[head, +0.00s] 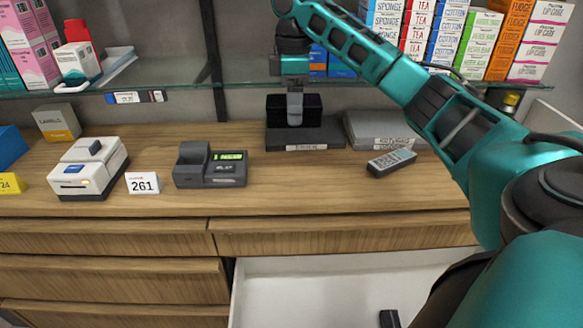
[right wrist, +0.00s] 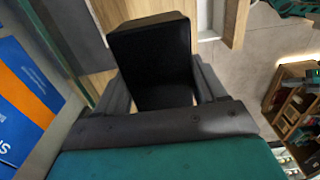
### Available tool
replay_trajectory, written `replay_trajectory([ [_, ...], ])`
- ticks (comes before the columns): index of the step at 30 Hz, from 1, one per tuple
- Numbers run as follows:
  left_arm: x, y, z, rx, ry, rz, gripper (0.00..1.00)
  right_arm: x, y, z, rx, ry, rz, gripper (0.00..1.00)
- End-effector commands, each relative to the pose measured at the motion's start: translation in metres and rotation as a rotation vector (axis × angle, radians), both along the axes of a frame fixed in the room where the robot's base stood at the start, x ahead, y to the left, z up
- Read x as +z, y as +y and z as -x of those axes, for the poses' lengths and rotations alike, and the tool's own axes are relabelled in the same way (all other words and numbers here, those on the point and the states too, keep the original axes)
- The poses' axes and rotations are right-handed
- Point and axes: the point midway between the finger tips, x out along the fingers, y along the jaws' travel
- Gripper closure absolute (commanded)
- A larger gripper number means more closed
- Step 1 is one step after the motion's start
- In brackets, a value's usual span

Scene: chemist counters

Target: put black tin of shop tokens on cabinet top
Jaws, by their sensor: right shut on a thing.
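The black tin (head: 308,112) is held in my right gripper (head: 294,100), which reaches down from above at the back of the wooden cabinet top (head: 300,185). In the head view the tin shows just above a flat dark box; I cannot tell whether they touch. In the right wrist view the black tin (right wrist: 152,55) sits between the two grey fingers, its dark face filling the gap. The tin's underside is hidden. My left gripper is not in view.
The flat dark box (head: 305,138) and a grey box (head: 380,130) lie at the back. A remote-like device (head: 391,161), card terminal (head: 210,166) and white printer (head: 88,168) stand on the top. A glass shelf (head: 240,86) runs above. A drawer (head: 330,285) is open below.

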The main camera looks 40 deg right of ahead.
Motion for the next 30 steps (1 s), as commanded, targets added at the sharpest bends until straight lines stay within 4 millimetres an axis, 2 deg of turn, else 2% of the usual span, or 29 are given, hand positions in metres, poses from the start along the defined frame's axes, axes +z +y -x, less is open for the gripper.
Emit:
replay_trajectory([
  [4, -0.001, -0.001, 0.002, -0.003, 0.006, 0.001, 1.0, -0.026, 0.002, 0.0, 0.002, 0.002, -0.004, 0.8],
  [12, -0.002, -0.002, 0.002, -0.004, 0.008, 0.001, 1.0, -0.092, 0.0, 0.001, 0.0, 0.001, 0.0, 0.8],
  [15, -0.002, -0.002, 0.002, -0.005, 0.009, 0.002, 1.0, -0.11, 0.001, 0.0, 0.0, 0.0, 0.0, 0.8],
  [22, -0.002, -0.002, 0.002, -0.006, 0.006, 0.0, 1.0, -0.129, 0.001, 0.0, 0.001, -0.001, -0.002, 0.8],
  [27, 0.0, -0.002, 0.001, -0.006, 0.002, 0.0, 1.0, -0.154, 0.001, 0.0, 0.0, 0.001, -0.001, 0.8],
  [30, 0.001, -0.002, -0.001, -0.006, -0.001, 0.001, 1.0, -0.163, 0.001, 0.0, 0.0, -0.003, 0.0, 0.8],
])
